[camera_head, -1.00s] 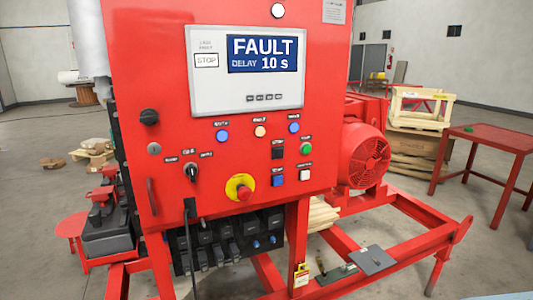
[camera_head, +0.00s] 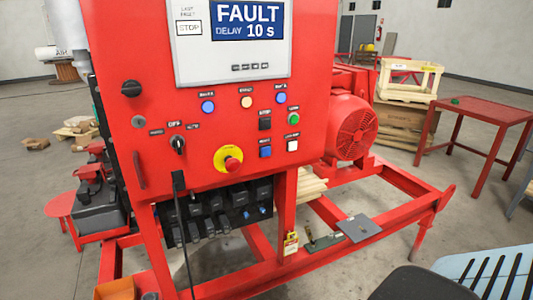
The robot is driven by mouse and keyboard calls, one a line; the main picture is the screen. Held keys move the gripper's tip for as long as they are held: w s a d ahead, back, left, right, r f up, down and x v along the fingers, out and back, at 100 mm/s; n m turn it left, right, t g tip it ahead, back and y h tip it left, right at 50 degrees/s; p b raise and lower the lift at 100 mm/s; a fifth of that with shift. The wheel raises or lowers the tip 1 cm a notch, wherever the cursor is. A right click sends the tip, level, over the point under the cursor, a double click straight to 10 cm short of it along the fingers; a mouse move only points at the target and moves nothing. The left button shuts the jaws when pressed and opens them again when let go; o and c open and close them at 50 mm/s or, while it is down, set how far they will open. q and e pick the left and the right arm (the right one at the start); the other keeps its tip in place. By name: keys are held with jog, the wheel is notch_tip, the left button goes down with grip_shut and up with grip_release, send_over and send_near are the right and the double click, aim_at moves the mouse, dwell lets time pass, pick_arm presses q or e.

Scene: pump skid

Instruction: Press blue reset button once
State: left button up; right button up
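The red control panel (camera_head: 225,130) fills the middle of the head view. The small label above the blue button is too blurred to read. Two round blue lamps or buttons, one at left (camera_head: 208,107) and one at right (camera_head: 281,97), are higher up. The display (camera_head: 247,22) reads FAULT, DELAY 10 s.
A red emergency stop (camera_head: 233,164) on a yellow disc and a black rotary switch (camera_head: 178,144) flank the blue button's left. The red skid frame (camera_head: 405,180) juts out right. A light blue slatted thing (camera_head: 490,270) and a dark rounded shape fill the bottom right corner.

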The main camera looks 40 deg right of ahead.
grip_shut()
dwell(1.3)
